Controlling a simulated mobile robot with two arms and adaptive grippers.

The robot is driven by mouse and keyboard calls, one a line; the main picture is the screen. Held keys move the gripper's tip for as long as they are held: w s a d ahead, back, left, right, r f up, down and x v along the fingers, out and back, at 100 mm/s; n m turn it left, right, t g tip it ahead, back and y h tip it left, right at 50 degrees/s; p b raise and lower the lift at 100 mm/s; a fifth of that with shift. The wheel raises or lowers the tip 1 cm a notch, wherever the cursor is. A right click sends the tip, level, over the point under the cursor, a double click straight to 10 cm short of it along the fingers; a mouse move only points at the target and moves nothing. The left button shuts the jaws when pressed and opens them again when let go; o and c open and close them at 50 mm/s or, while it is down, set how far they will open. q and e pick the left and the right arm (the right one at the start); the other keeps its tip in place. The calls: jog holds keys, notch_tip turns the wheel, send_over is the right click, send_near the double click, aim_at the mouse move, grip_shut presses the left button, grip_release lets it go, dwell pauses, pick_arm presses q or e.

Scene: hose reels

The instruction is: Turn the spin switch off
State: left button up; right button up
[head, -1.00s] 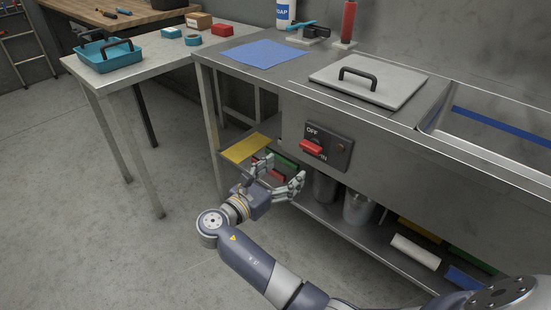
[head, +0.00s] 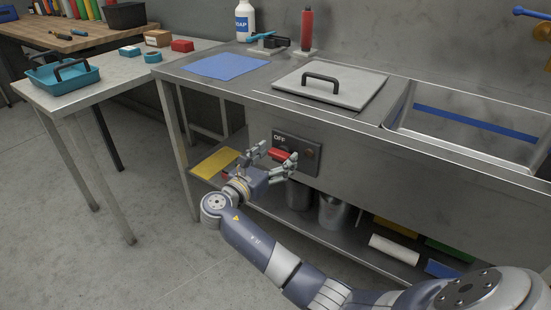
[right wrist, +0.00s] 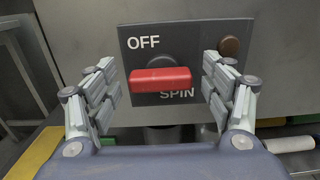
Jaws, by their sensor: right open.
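The spin switch is a red lever (right wrist: 160,80) on a dark plate (right wrist: 205,40) fixed to the front of the steel counter. The plate reads OFF at upper left and SPIN below. In the right wrist view the lever lies roughly level, just above the word SPIN, and covers part of its hub. My right gripper (right wrist: 160,95) is open, with one finger on each side of the lever and visible gaps to both its ends. In the head view the right gripper (head: 271,160) partly hides the lever (head: 284,154) and plate (head: 308,160). My left gripper is not in view.
A round brown button (right wrist: 229,46) sits right of the lever on the plate. A lid with a black handle (head: 340,98) lies on the counter (head: 250,88), beside a sink basin (head: 470,128). A lower shelf holds metal pots (head: 333,212) and a white roll (head: 394,249).

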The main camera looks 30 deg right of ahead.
jog(key=c, duration=1.1)
jog(key=shift+o, duration=0.2)
